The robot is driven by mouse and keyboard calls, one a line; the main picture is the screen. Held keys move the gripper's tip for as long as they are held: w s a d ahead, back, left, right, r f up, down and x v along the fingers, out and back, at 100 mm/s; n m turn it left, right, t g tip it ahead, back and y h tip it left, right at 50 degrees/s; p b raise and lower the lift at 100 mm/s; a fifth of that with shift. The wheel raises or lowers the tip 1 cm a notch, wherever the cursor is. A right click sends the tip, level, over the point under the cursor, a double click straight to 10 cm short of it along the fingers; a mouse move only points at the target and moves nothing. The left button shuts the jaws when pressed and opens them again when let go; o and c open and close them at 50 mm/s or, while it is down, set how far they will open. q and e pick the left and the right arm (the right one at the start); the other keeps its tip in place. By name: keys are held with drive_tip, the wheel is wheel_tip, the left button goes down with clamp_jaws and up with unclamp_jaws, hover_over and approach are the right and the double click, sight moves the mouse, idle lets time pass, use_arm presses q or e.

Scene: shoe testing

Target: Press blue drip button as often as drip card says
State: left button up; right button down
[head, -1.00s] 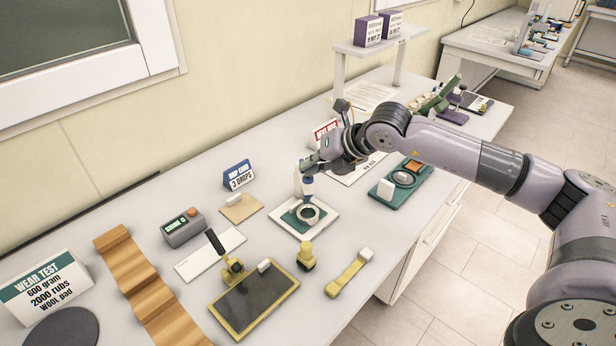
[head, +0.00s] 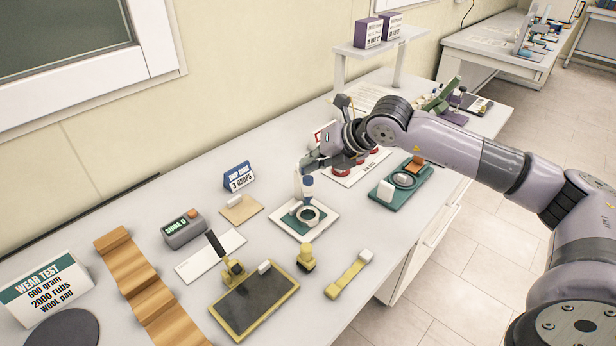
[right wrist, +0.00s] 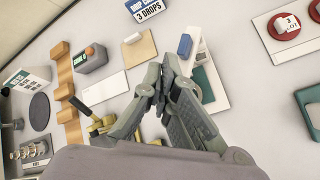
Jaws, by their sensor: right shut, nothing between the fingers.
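The drip card (head: 239,176) is blue and white, reads "3 DROPS" and stands behind the drip stand; it also shows in the right wrist view (right wrist: 148,10). The drip stand (head: 331,217) has a white base with a green pad and a ring. Its blue drip button (head: 308,181) sits on top of the upright part and also shows in the right wrist view (right wrist: 185,45). My right gripper (head: 303,167) is shut and empty, just above and behind the button, apart from it as far as I can tell. My left gripper is not in view.
A grey counter box (head: 183,230) and a yellow-framed dark plate (head: 255,302) stand left of the drip stand. A green scale-like device (head: 402,184) and a board with red discs (head: 342,174) lie to the right. A wear test sign (head: 42,287) stands far left.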

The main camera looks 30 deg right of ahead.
sight(311, 177)
drive_tip(key=shift+r+p, duration=1.1)
drive_tip(key=shift+r, duration=1.4)
